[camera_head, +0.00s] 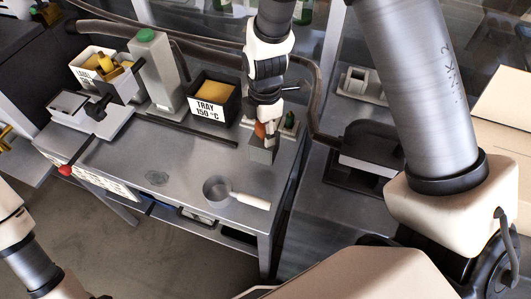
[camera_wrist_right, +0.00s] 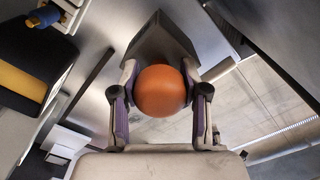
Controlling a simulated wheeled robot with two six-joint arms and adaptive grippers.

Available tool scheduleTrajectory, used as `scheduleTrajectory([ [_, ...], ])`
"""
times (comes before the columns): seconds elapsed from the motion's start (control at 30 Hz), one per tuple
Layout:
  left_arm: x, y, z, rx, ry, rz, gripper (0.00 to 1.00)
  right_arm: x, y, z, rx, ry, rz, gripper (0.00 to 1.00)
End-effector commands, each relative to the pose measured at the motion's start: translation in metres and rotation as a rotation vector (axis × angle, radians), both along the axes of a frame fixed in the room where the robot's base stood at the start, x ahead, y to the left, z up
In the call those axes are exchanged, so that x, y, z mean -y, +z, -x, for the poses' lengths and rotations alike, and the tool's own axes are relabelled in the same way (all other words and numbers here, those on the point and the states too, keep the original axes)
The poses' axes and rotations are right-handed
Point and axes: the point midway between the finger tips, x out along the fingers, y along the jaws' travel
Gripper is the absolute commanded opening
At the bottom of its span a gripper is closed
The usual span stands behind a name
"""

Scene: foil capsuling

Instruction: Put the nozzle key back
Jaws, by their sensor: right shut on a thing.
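The nozzle key shows as an orange ball handle (camera_wrist_right: 161,90) in the right wrist view, between the two fingers of my right gripper (camera_wrist_right: 160,100). The gripper is shut on it. In the head view my right gripper (camera_head: 265,122) points down at the bench's right end, with the orange handle (camera_head: 260,131) at its tips. A grey block (camera_head: 262,151) stands directly below; it also shows behind the ball in the wrist view (camera_wrist_right: 160,42). The key's shaft is hidden, so I cannot tell whether it sits in the block. My left arm shows at lower left; its gripper is out of view.
On the steel bench (camera_head: 150,155), a small pan (camera_head: 217,190) with a pale handle lies near the front edge. A black tray labelled 150 °C (camera_head: 212,105) stands behind, left of my right gripper. A green-topped grey column (camera_head: 155,75) stands farther left. The bench middle is clear.

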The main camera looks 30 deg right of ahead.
Motion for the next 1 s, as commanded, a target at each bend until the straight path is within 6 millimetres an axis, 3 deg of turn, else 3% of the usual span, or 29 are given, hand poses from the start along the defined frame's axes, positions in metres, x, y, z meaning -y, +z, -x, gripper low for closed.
scheduleTrajectory([
  [0.4,0.0,0.016,0.0,0.0,-0.001,0.0,0.4,0.0,-0.068,0.0,-0.001,-0.001,-0.001,0.0],
  [0.77,0.0,0.009,0.0,0.0,-0.001,0.0,0.4,0.0,-0.074,0.0,0.001,0.0,-0.001,0.0],
  [0.8,0.0,0.011,0.0,-0.001,-0.001,0.0,0.4,0.0,-0.072,0.0,0.001,0.0,-0.001,0.55],
  [0.83,0.0,0.011,0.0,-0.001,-0.001,0.0,0.4,0.0,-0.072,0.0,0.001,0.0,-0.001,0.66],
  [0.87,0.0,0.011,0.0,0.0,-0.001,0.0,0.4,0.0,-0.072,0.0,0.001,0.0,-0.001,0.7],
  [1.0,0.0,0.011,0.0,0.0,-0.001,0.0,0.4,0.0,-0.072,0.0,0.001,0.0,-0.001,0.7],
])
